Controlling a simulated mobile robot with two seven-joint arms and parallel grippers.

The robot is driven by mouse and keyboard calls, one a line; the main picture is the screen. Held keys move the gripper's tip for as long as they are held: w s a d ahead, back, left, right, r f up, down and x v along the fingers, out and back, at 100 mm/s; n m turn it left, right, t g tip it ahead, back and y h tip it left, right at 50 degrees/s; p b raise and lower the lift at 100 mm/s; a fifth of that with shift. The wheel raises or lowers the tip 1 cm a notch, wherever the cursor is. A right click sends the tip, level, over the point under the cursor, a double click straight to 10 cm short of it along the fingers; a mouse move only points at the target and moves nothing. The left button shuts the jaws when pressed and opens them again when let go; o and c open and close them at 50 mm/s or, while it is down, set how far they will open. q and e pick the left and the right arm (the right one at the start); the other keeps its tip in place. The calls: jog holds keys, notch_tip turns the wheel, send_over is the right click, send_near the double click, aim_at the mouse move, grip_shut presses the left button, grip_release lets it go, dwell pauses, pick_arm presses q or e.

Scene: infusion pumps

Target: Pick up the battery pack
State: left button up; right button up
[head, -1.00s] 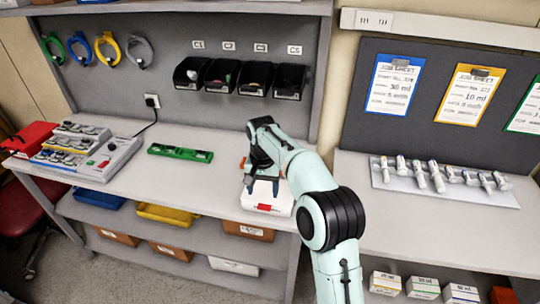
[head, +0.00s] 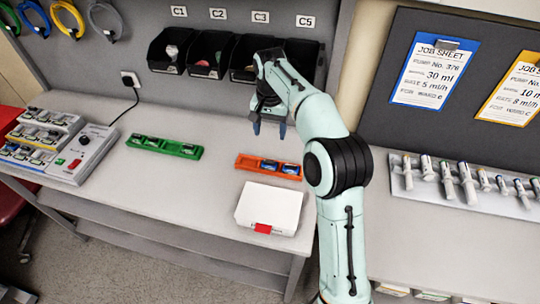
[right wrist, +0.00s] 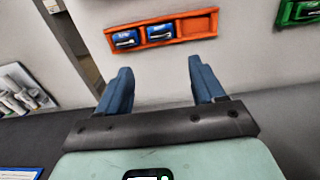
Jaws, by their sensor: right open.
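An orange tray (head: 246,162) lies on the bench behind a white case. Two small blue packs, which look like battery packs, sit in it: one in the middle (head: 269,165) and one at the right (head: 289,169). The tray's left slot is empty. My right gripper (head: 269,130) is open and empty above the bench, by the tray's far side. In the right wrist view the open fingers (right wrist: 160,68) point toward the orange tray (right wrist: 198,25), apart from its blue packs (right wrist: 126,39). My left gripper is not in view.
The white case (head: 268,208) with a red latch stands in front of the tray. A green tray (head: 185,151) with several packs lies left. A charger unit (head: 85,158) stands further left. Black bins (head: 208,52) hang behind my arm.

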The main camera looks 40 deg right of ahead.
jog(key=b, duration=0.2)
send_over(269, 161)
jog(key=f, duration=0.7)
jog(key=shift+s+d, duration=0.1)
jog(key=shift+s, duration=0.2)
jog(key=shift+w+f, duration=0.2)
jog(key=shift+f, duration=0.8)
notch_tip(269, 161, down, 4)
jog(key=shift+w+f, duration=0.1)
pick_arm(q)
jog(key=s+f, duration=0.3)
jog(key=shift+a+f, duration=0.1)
pick_arm(e)
jog(key=c, duration=0.9)
